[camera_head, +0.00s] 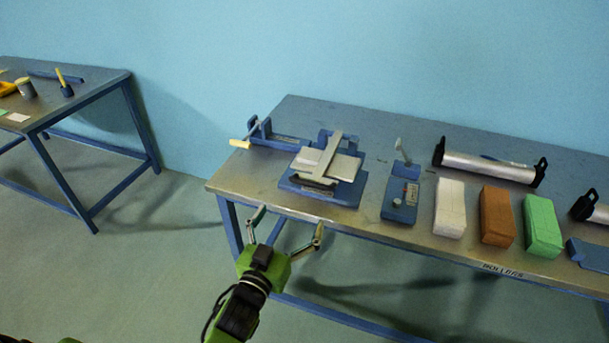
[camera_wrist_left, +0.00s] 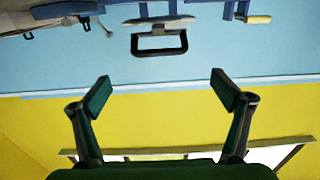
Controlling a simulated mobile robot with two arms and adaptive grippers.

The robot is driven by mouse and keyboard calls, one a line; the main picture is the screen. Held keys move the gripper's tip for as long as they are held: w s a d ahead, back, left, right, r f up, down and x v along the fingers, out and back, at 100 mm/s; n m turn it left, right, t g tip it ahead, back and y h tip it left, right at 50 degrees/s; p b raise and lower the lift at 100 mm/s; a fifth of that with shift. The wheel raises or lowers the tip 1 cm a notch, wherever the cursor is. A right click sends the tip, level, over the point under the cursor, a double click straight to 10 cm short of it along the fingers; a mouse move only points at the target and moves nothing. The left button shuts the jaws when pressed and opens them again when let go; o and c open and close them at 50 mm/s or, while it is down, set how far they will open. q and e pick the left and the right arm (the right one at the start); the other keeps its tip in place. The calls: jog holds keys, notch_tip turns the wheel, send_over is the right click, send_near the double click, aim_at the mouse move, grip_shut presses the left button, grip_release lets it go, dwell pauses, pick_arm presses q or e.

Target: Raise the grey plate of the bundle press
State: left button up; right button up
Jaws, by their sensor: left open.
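The bundle press has a blue base (camera_head: 350,195) and stands near the front edge of the table, left of its middle. Its grey plate (camera_head: 346,166) lies low over the base, with a grey arm (camera_head: 330,155) across it. A dark loop handle (camera_head: 314,184) at its front faces my left gripper. The handle also shows in the left wrist view (camera_wrist_left: 160,52), which is upside down. My left gripper (camera_head: 290,221) is open and empty, in front of the table edge, apart from the press. It also shows in the left wrist view (camera_wrist_left: 161,83). My right gripper is out of view.
A blue device with a yellow-handled lever (camera_head: 240,144) stands left of the press. A blue scale-like unit (camera_head: 400,202), then white (camera_head: 450,208), brown (camera_head: 496,216) and green (camera_head: 542,226) blocks stand to the right. A grey roller (camera_head: 488,167) lies behind them.

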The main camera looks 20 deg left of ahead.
aim_at(310, 184)
pick_arm(q)
jog(key=w, duration=0.4)
jog(key=w+p, duration=0.1)
jog(key=w, duration=0.8)
jog(key=shift+w+d, duration=0.1)
jog(key=shift+d, duration=0.25)
